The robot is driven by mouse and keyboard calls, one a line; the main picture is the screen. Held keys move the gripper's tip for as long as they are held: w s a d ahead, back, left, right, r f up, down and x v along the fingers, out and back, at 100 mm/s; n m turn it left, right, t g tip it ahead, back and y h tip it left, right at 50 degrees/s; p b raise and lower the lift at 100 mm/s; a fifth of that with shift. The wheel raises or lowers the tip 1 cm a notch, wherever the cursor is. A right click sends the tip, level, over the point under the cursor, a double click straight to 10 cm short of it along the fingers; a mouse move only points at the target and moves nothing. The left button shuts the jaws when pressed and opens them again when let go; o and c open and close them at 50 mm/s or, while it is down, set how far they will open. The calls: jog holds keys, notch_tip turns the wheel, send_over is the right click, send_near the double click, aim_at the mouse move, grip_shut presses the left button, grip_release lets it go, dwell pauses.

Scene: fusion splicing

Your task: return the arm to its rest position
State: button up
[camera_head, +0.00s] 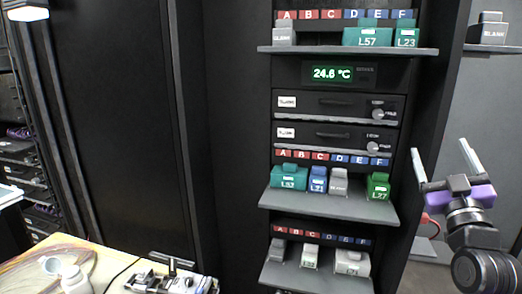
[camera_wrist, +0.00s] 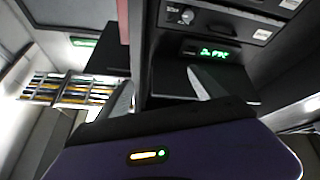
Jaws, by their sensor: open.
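My gripper (camera_head: 443,160) is raised at the right side of the head view, to the right of the rack's shelves. Its two pale fingers are spread apart with nothing between them. In the wrist view the fingers (camera_wrist: 160,90) also stand apart and empty, above the purple gripper body. My dark arm runs down from the gripper to the lower right corner of the head view. The gripper appears apart from the shelves, though its depth is hard to judge.
A black rack with a temperature display (camera_head: 332,73) holds shelves of coloured labelled blocks, including a green block (camera_head: 378,187) on the middle shelf (camera_head: 330,205). A table (camera_head: 112,262) at lower left bears a white bottle (camera_head: 75,280) and a metal device (camera_head: 172,281).

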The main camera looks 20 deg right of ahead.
jog(key=s+a+f+m+y, duration=0.2)
jog(key=s+a+f, duration=0.5)
jog(key=a+f, duration=0.3)
jog(key=s+a+f+m+y, duration=0.1)
jog(key=s+a+f+m, duration=0.1)
jog(key=s+a+f, duration=0.65)
jog(key=s+a+f+n+g+y, duration=0.1)
jog(key=s+a+f+g+y, duration=0.1)
jog(key=s+a+f, duration=0.2)
jog(key=s+a+f+n+g+y+b, duration=0.1)
jog(key=s+a+f, duration=0.4)
jog(key=s, duration=0.5)
jog(key=s+a+f+n+g+y, duration=0.2)
jog(key=s+a+f+g+y, duration=0.1)
jog(key=s+a+f+y, duration=0.1)
jog(key=s+a+f, duration=0.1)
jog(key=s+f, duration=0.1)
jog(key=s, duration=0.1)
jog(key=shift+s+a+f+n+y+b, duration=0.2)
jog(key=shift+s+n+y+b, duration=0.1)
jog(key=shift+s+y+b, duration=0.1)
